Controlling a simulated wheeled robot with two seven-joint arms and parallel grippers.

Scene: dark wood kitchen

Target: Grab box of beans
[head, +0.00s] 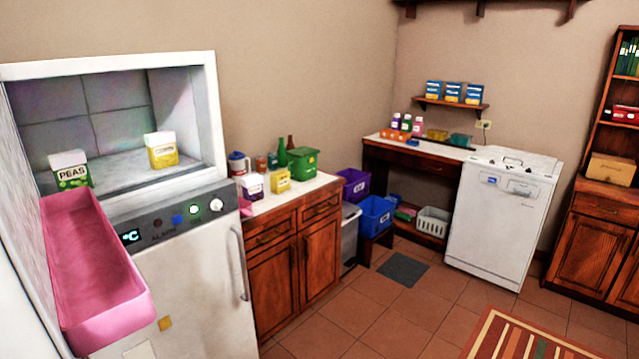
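No box has a label that I can read as beans. A white and green box (71,170) marked PEAS stands upright in the open upper compartment (110,178) of the white fridge. A yellow and white box (161,150) stands to its right there; its label is too small to read. A white and purple box (252,187) and a small yellow box (281,181) stand on the wooden counter; their labels are unreadable. Neither of my grippers is in view.
The pink tray-like door bin (95,265) juts out at the fridge's left. A green bin (302,163) and bottles crowd the counter. Purple and blue crates (376,216) stand beyond it. A white dishwasher (503,215) is at the right.

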